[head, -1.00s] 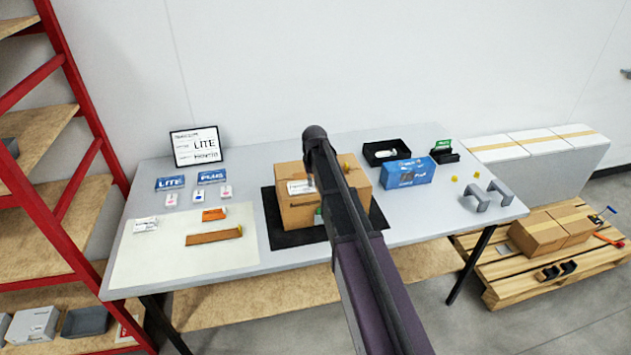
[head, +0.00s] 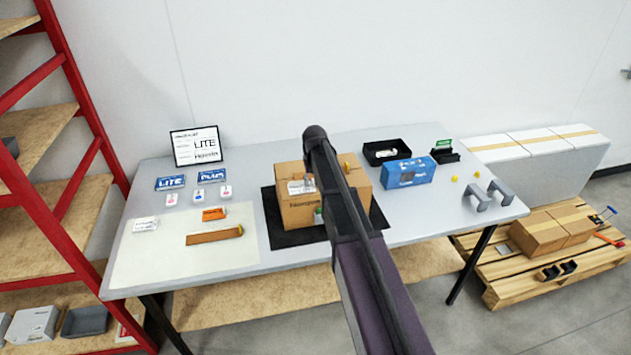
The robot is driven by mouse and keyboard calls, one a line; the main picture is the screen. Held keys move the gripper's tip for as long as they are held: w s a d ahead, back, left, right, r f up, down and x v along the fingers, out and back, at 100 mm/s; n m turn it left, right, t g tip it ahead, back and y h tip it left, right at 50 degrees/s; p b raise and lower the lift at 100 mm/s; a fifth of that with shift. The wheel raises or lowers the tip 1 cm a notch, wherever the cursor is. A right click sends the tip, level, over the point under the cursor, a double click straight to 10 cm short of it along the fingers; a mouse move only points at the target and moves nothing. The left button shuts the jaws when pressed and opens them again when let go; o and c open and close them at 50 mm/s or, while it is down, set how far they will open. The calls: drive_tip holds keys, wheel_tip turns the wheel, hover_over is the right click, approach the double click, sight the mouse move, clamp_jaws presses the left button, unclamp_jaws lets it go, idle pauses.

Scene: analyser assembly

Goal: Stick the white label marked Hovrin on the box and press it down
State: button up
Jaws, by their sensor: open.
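A brown cardboard box (head: 296,217) stands on a black mat (head: 272,222) in the middle of the table. A white label with dark print (head: 301,187) shows at the upper front of the box, beside my arm. Its text is too small to read, and I cannot tell whether it lies flat. Dark print shows below it on the box front. Another small white piece (head: 145,224) lies on the pale mat at the left; its print is unreadable too. My arm crosses in front of the box and covers its right part. My gripper is hidden behind the arm.
Blue cards (head: 170,182), small white cards, an orange piece (head: 214,214) and a brown strip (head: 213,236) lie left. A framed sign (head: 196,147) stands behind them. Right of the box are a black tray (head: 386,152), a blue box (head: 407,173) and grey brackets (head: 488,195).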

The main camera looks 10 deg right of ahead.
drive_tip(key=shift+r, duration=0.15)
drive_tip(key=shift+r+p, duration=3.35)
drive_tip(key=shift+p, duration=0.1)
drive_tip(key=shift+c, duration=0.2)
drive_tip(key=c, duration=0.3)
drive_tip(key=shift+s, duration=0.35)
clamp_jaws()
drive_tip(key=s+a, duration=0.1)
drive_tip(key=s, duration=1.3)
drive_tip(key=s+a+f+g+b, duration=0.1)
drive_tip(key=s+a, duration=0.1)
drive_tip(key=s, duration=1.2)
drive_tip(key=shift+s+f, duration=0.25)
drive_tip(key=shift+f, duration=0.05)
